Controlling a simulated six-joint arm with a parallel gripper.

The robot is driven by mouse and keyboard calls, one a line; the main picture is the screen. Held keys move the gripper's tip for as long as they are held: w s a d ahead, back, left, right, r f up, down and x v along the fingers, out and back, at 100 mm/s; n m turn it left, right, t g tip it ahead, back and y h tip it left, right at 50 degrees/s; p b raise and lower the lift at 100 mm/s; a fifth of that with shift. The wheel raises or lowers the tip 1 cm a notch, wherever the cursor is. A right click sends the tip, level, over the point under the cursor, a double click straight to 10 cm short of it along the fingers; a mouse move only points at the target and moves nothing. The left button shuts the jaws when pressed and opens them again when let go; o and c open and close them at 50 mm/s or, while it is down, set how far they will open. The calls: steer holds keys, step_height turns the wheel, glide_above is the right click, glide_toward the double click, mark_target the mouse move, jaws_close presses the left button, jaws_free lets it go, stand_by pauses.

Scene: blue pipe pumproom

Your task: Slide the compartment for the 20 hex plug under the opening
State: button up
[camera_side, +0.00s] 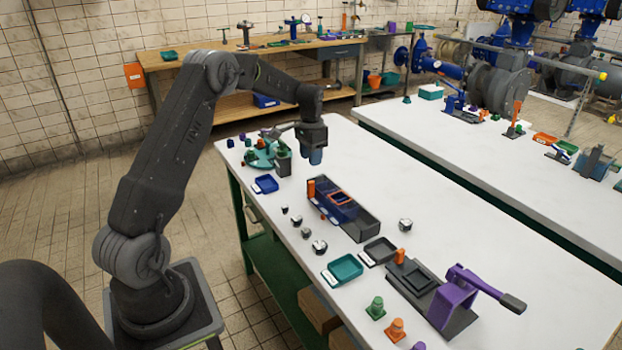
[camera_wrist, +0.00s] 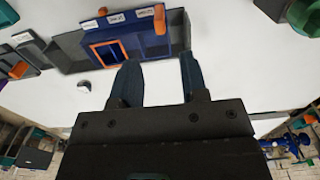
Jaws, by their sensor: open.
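A long dark grey tray (camera_side: 366,228) lies on the white bench; its wall also shows in the wrist view (camera_wrist: 65,58). A blue slider (camera_side: 338,205) with compartments sits in it, also seen in the wrist view (camera_wrist: 150,42). An orange square frame (camera_side: 341,198) marks an opening over the slider; it also shows in the wrist view (camera_wrist: 91,52). An orange upright tab (camera_side: 311,188) stands at the slider's far end. White labels on the slider are too small to read. My gripper (camera_side: 312,157) is open and empty, above the bench beyond the tab, its fingers (camera_wrist: 156,65) apart from the tray.
Loose grey metal pieces (camera_side: 320,247) lie left of the tray. A teal tray (camera_side: 343,269), a black tray (camera_side: 379,251) and a purple-handled press (camera_side: 460,290) stand nearer. A blue tray (camera_side: 265,184) and a cluttered teal holder (camera_side: 262,155) are at the left. Bench right of the tray is mostly clear.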

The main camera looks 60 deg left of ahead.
mark_target(311, 181)
step_height(311, 181, down, 8)
stand_by(0.5)
jaws_close()
stand_by(0.3)
